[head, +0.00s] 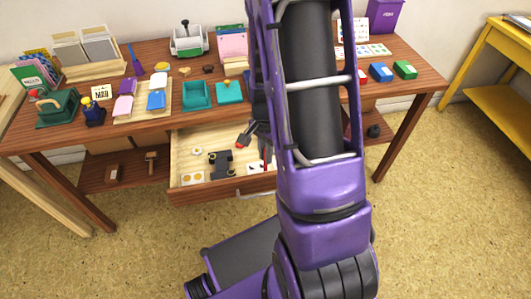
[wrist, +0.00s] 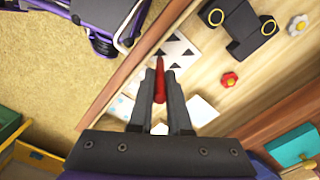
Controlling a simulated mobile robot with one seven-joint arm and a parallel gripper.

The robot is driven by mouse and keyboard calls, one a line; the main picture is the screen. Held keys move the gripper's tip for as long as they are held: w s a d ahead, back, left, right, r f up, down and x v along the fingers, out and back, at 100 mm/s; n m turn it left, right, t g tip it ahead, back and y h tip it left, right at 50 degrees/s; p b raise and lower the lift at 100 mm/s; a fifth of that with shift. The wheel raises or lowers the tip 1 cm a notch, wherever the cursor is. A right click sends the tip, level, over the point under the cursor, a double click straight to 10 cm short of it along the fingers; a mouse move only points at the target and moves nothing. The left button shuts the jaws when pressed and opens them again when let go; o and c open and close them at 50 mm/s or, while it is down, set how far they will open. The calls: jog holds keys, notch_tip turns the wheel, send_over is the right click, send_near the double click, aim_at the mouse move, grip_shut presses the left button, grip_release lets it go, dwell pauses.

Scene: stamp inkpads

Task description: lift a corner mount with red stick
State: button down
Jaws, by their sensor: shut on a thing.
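In the wrist view, my gripper (wrist: 160,72) is shut on a red stick (wrist: 160,82), which stands between the two dark fingers. The stick also shows as a thin red strip in the head view (head: 267,153), partly behind my arm. Beyond its tip in the wrist view lies a white sheet with black triangular corner mounts (wrist: 176,52), on the wooden floor of the open drawer. The stick's tip overlaps the sheet's lower edge in the picture; I cannot tell whether it touches a mount. Part of the sheet is hidden by the fingers.
The open drawer (head: 188,170) also holds a dark object with yellow rings (wrist: 245,30), a red flower-shaped piece (wrist: 229,79) and a white one (wrist: 298,25). Its wooden wall (wrist: 115,85) runs close by my gripper. The tabletop (head: 130,75) above carries inkpads, stamps and trays.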

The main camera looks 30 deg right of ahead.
jog(key=shift+f, duration=0.4)
dwell(1.1)
jog(key=shift+r+p, duration=2.7)
jog(key=shift+r, duration=0.9)
jog(key=shift+a, duration=0.1)
